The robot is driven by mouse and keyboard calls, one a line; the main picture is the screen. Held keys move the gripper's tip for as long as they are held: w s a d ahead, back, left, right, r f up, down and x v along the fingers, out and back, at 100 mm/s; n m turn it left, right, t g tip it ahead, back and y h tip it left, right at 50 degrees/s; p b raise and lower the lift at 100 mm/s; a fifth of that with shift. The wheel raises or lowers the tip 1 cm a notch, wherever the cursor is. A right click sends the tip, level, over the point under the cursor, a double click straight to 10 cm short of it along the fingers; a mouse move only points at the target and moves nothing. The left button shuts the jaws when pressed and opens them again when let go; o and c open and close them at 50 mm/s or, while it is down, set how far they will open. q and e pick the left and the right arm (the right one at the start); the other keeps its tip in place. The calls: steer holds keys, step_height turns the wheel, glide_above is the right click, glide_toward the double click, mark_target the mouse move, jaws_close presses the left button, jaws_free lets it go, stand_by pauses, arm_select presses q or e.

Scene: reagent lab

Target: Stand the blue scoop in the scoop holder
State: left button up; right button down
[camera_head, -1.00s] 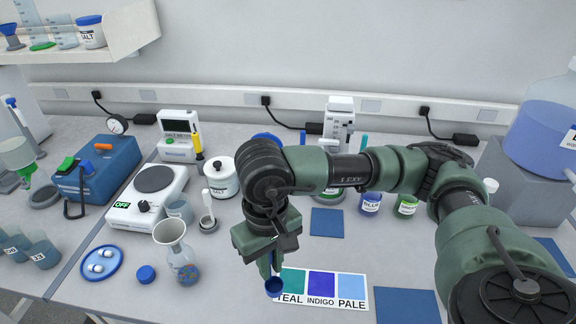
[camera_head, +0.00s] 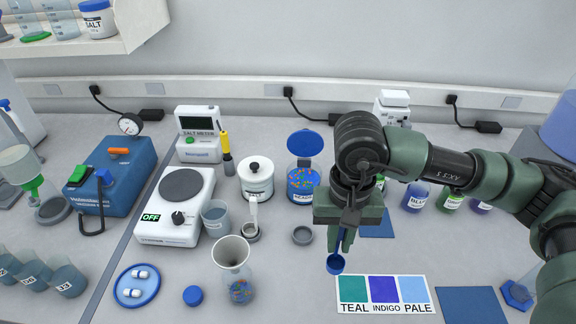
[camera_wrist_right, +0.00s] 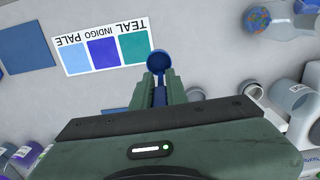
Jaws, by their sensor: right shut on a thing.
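The blue scoop (camera_head: 335,264) is held by my right gripper (camera_head: 343,238) in the head view, its round bowl hanging low, above the bench just behind the TEAL end of the colour card. In the right wrist view, the scoop's bowl (camera_wrist_right: 158,62) and part of its handle show between the shut fingers (camera_wrist_right: 160,92). A small empty grey round holder (camera_head: 302,236), which looks like the scoop holder, sits on the bench left of the scoop and apart from it. Another grey holder (camera_head: 250,236) further left has a white scoop (camera_head: 253,212) standing in it. My left gripper is out of view.
A jar of coloured beads with an open blue lid (camera_head: 303,182) stands behind the empty holder. A flask with a funnel (camera_head: 236,270) stands front left. The colour card (camera_head: 384,308) lies in front. Blue and green bottles (camera_head: 415,197) stand right, partly behind my arm.

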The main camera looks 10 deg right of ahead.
steer(key=w+a+r+m, duration=0.2)
steer(key=w+r+m, duration=0.5)
steer(key=w+m, duration=0.7)
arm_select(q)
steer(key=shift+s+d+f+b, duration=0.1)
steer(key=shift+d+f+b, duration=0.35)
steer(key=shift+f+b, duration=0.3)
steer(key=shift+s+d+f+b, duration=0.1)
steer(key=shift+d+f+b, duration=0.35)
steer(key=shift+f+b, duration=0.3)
arm_select(e)
steer(key=shift+s+a+f+m, duration=0.1)
steer(key=shift+s+f+m, duration=0.3)
steer(key=shift+f+m, duration=0.35)
steer(key=shift+s+f+m, duration=0.45)
steer(key=shift+f+m, duration=0.2)
steer(key=shift+f, duration=0.1)
steer(key=shift+s+a+f+m, duration=0.1)
steer(key=shift+s+f+m, duration=0.3)
steer(key=shift+f+m, duration=0.35)
arm_select(q)
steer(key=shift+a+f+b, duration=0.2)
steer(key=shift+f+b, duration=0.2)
steer(key=shift+b, duration=0.1)
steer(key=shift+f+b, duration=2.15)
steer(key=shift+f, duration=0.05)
arm_select(e)
steer(key=shift+f, duration=2.45)
